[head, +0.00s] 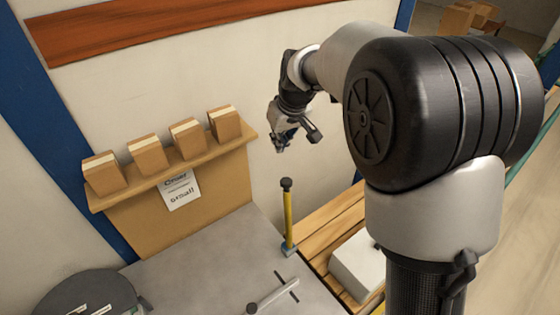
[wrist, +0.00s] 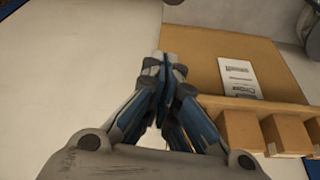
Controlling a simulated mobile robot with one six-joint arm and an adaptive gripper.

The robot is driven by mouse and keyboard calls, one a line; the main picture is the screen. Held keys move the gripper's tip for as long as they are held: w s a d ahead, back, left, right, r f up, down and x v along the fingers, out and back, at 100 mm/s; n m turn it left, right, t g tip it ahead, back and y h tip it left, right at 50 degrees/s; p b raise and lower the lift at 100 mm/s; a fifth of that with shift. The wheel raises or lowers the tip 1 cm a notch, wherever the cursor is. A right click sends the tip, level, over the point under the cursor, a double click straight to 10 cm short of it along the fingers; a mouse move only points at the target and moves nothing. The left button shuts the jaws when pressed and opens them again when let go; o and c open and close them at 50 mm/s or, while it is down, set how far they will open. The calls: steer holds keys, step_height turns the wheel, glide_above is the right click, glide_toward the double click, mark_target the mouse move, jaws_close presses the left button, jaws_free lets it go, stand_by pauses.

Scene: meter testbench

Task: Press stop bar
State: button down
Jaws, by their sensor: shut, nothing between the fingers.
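My gripper (head: 281,146) is high in front of the pale wall, right of the shelf of boxes and above the grey bench top. In the wrist view its blue and grey fingers (wrist: 164,62) are closed together with nothing between them. A grey bar with a dark end (head: 272,294) lies low on the bench top, near the bottom of the head view. A yellow upright post with a black knob (head: 288,218) stands at the bench's right edge. I cannot tell which of these is the stop bar. My gripper is apart from both.
Several small cardboard boxes (head: 187,138) stand on a tan shelf (head: 133,190) with a paper label (head: 179,190) below it. A dark round object (head: 85,290) is at lower left. A white block (head: 357,265) sits on wooden slats (head: 325,222). The grey bench top (head: 195,262) has free room.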

step_height(320, 180, down, 9)
steer(key=p, duration=0.1)
steer(key=shift+f, duration=0.2)
stand_by(0.4)
steer(key=shift+s, duration=0.1)
steer(key=shift+s+d, duration=0.1)
steer(key=shift+f+b, duration=0.15)
steer(key=shift+b, duration=0.25)
